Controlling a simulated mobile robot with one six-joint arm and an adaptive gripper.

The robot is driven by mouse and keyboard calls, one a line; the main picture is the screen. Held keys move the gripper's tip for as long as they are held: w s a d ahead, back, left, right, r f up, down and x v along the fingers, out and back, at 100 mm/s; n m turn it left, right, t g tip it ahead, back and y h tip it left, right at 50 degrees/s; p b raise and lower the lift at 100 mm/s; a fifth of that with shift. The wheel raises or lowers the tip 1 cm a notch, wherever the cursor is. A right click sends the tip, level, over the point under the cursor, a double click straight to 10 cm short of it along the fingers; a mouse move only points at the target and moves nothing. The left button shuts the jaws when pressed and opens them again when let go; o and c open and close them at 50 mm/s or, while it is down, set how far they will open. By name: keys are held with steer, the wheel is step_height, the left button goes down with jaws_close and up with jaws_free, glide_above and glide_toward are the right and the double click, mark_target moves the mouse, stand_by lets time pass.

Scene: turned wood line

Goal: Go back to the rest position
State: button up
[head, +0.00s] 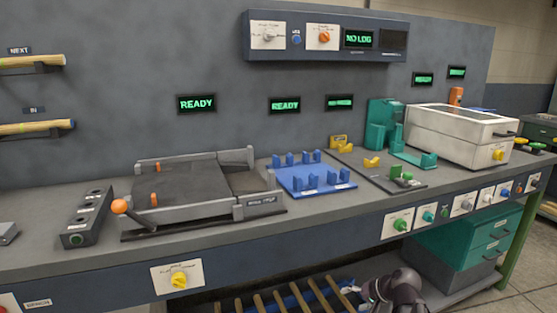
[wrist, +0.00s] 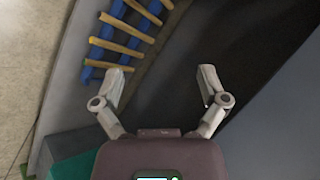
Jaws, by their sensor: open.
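My gripper (wrist: 161,86) is open in the wrist view, its two pale fingers spread with nothing between them. It points down past the bench front, over the dark space near the lower shelf. In the head view a dark part of my arm (head: 398,290) shows at the bottom edge, in front of the bench; the fingers are out of that view.
Wooden rods lie across a blue rack (wrist: 105,43) left of my fingers. The bench (head: 330,225) carries a clamp fixture (head: 190,190), a blue holder plate (head: 312,182) and a white box (head: 455,135). A teal drawer unit (head: 475,240) stands below right. Floor is clear at far right.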

steer(key=s+a+f+n+g+h, duration=0.5)
steer(key=s+h, duration=0.2)
steer(key=s, duration=0.2)
step_height(320, 180, up, 33)
steer(key=p, duration=3.3)
steer(key=shift+s+r, duration=0.1)
steer(key=shift+c, duration=0.2)
